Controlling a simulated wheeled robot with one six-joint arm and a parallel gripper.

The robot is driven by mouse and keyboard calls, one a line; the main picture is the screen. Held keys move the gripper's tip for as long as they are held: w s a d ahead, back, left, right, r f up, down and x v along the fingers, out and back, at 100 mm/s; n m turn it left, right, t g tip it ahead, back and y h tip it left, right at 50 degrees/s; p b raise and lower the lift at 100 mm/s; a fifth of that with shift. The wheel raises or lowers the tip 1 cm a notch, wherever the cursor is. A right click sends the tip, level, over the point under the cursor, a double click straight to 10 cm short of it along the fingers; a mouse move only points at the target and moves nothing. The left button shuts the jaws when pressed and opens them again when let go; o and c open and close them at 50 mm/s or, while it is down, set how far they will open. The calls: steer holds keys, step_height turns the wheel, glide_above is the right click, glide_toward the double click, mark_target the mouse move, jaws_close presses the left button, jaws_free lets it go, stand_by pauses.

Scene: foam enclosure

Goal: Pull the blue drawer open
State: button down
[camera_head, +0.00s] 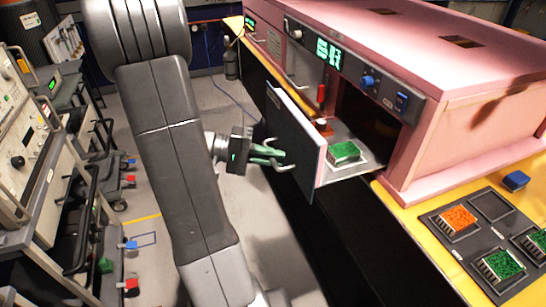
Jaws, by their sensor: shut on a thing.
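The drawer (309,163) stands pulled out from the pink machine (470,140). Its front panel is dark on the outer face, with a blue-grey edge. A green-topped block (344,151) lies on its light tray, with a small orange-red item behind the panel. My gripper (273,156) comes from the left at the panel's outer face. Its greenish fingers are shut on the pale drawer handle (283,168). The exact finger contact is small and partly hidden.
A yellow ledge (403,207) runs under the machine. A dark tray (468,222) with orange and green blocks stands at right. Instrument carts (35,160) line the left side. Grey floor (262,225) lies open between them.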

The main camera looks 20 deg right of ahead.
steer(key=c, duration=1.8)
jaws_free()
steer(key=shift+o, duration=0.2)
steer(key=v, duration=1.3)
steer(key=shift+a+b, duration=0.35)
steer(key=shift+r, duration=0.1)
steer(key=x, duration=1.4)
steer(key=shift+w+p, duration=0.15)
steer(key=shift+p, duration=0.25)
